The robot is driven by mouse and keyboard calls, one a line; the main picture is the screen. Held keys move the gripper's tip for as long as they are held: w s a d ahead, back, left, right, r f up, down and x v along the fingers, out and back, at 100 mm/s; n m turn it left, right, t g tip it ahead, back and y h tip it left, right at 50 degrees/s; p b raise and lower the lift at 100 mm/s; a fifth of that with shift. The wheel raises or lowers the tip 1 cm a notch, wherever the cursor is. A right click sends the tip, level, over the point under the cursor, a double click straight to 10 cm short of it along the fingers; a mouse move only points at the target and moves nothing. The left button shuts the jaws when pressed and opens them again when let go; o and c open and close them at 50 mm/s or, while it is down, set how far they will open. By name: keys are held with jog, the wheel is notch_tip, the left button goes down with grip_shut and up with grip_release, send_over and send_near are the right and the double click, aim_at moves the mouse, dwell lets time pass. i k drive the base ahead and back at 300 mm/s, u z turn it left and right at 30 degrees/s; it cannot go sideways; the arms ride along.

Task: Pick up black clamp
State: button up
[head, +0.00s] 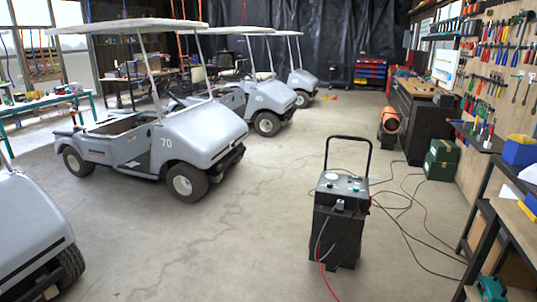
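A black wheeled charger unit (335,235) with a tall loop handle stands upright on the concrete floor, right of centre in the head view. Its grey top panel (343,184) carries a pale round dial and small controls. A small dark piece (340,205) sits at the upper front of the unit; it may be the black clamp, but it is too small to tell. A red cable (321,268) and a grey cable hang down its front. My gripper is not in view.
A white golf cart numbered 70 (160,140) stands left, with more carts behind and one cut off at lower left. Dark and red cables (405,215) lie on the floor right of the charger. A workbench (490,215) edges the right. Open floor (240,230) lies between.

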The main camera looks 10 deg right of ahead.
aim_at(359, 210)
jog(key=u, duration=0.5)
jog(key=i, duration=0.9)
jog(key=u, duration=0.25)
jog(key=i, duration=1.85)
jog(key=z, duration=1.05)
jog(key=i, duration=0.9)
jog(key=z, duration=0.5)
